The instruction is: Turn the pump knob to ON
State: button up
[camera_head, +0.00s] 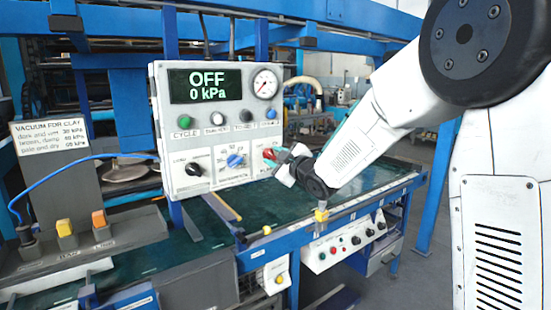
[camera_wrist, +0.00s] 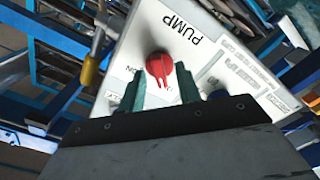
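The pump knob (camera_wrist: 158,66) is red and sits under the word PUMP on a pale panel in the wrist view. Its ridge points towards the bottom of that picture, and lettering beside it is partly hidden. My gripper (camera_wrist: 160,73) is open, with a green finger on each side of the knob and a gap to it; I cannot tell whether the tips touch the panel. In the head view the red knob (camera_head: 269,154) shows at the lower right of the control box (camera_head: 215,115), partly behind my gripper (camera_head: 284,163). The box display (camera_head: 207,86) reads OFF, 0 kPa.
A blue knob (camera_head: 235,160) and a black knob (camera_head: 193,169) sit left of the pump knob. Coloured buttons and a round gauge (camera_head: 265,84) are above. A green-topped bench (camera_head: 360,185) with blue frame lies below my arm. A sign (camera_head: 48,133) stands at left.

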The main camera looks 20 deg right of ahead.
grip_shut()
jog(key=shift+m, duration=0.3)
jog(key=m, duration=0.8)
jog(key=shift+m, duration=0.4)
jog(key=m, duration=0.4)
jog(key=shift+m, duration=0.3)
jog(key=shift+d+f+m, duration=0.1)
jog(key=shift+m, duration=1.8)
